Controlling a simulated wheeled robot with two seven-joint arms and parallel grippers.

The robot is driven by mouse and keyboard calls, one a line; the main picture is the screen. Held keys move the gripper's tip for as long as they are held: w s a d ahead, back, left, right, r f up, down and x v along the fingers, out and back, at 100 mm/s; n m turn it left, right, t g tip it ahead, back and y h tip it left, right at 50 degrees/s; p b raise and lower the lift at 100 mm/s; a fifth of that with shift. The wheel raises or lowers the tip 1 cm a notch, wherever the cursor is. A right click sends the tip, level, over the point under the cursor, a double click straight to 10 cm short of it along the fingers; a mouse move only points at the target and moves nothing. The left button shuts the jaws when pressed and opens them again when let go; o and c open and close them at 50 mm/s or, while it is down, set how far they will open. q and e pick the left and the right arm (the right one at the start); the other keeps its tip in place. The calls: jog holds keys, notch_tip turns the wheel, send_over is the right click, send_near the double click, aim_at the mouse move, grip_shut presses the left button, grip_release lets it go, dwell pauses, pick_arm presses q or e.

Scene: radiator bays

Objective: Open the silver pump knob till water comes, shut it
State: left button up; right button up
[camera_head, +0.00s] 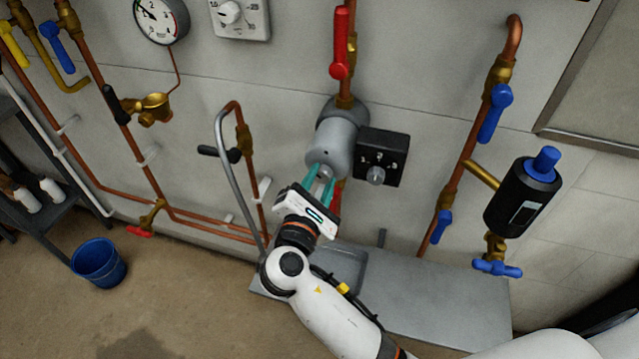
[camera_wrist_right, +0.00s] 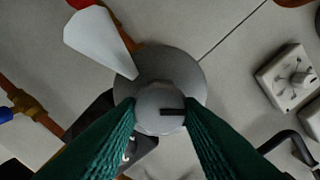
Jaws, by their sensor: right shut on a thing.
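The grey pump (camera_head: 338,135) sits on the copper pipe in the middle of the wall. Its silver knob faces out and is mostly hidden by my fingers in the head view. In the right wrist view the silver knob (camera_wrist_right: 160,108) is in front of the pump's round face, with a dark slot pointing right. My right gripper (camera_head: 322,186) has its green fingers on both sides of the knob; in the wrist view the fingertips (camera_wrist_right: 160,112) touch its sides. I see no water at the knob. My left gripper is out of view.
A black dial box (camera_head: 382,157) is close on the pump's right. A red lever (camera_head: 340,45) is above it. A curved grey tube (camera_head: 228,150) stands at the left. A grey metal bench (camera_head: 440,290) is below, and a blue bucket (camera_head: 98,262) is on the floor.

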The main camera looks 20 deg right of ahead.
jog(key=m+b, duration=0.2)
jog(key=m, duration=0.2)
jog(key=shift+f+m, duration=0.1)
jog(key=shift+m, duration=0.3)
dwell(0.4)
jog(key=o, duration=0.9)
jog(key=shift+o, duration=0.2)
